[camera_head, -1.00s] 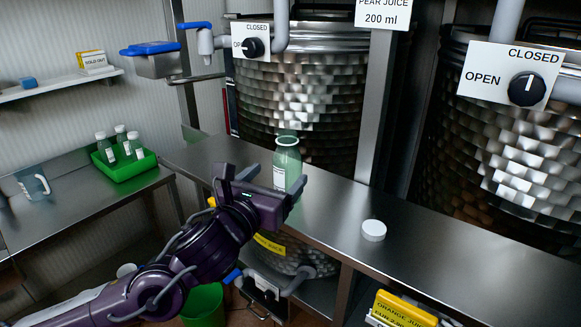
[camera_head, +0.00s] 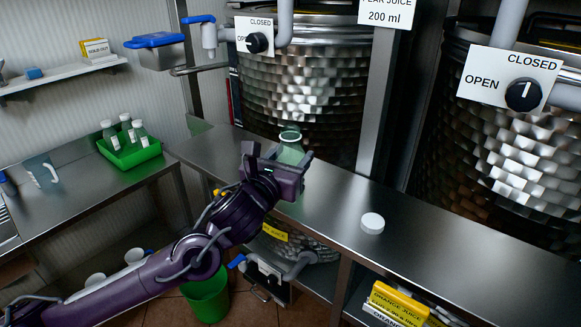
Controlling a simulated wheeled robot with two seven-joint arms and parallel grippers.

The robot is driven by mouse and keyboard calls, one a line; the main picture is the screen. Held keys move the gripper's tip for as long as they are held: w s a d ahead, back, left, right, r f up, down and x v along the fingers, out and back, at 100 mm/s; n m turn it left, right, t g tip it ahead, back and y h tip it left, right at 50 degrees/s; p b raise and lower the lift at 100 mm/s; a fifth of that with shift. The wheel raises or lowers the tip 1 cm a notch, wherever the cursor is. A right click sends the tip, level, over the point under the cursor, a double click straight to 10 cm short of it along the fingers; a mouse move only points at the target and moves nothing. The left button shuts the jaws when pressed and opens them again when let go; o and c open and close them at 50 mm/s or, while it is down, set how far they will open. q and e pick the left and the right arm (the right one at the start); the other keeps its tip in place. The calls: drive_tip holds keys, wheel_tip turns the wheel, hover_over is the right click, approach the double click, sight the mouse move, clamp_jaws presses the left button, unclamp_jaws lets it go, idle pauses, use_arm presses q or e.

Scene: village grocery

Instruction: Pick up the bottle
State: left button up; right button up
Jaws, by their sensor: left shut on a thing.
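A green translucent bottle (camera_head: 290,150) with an open mouth stands upright at the steel counter, in front of the left juice tank. My left gripper (camera_head: 282,165) is shut on the bottle's body, and its fingers and wrist hide the lower part. Whether the bottle's base touches the counter cannot be told. A white round cap (camera_head: 372,223) lies apart on the counter to the right. My right gripper is not in view.
A green crate (camera_head: 133,155) with several bottles stands on the left side table, with a mug (camera_head: 42,171) nearby. Large metal tanks (camera_head: 305,85) with valve dials stand behind the steel counter (camera_head: 430,245). A green bucket (camera_head: 207,298) is on the floor below.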

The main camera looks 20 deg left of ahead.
use_arm(q)
drive_tip(key=shift+c, duration=1.2)
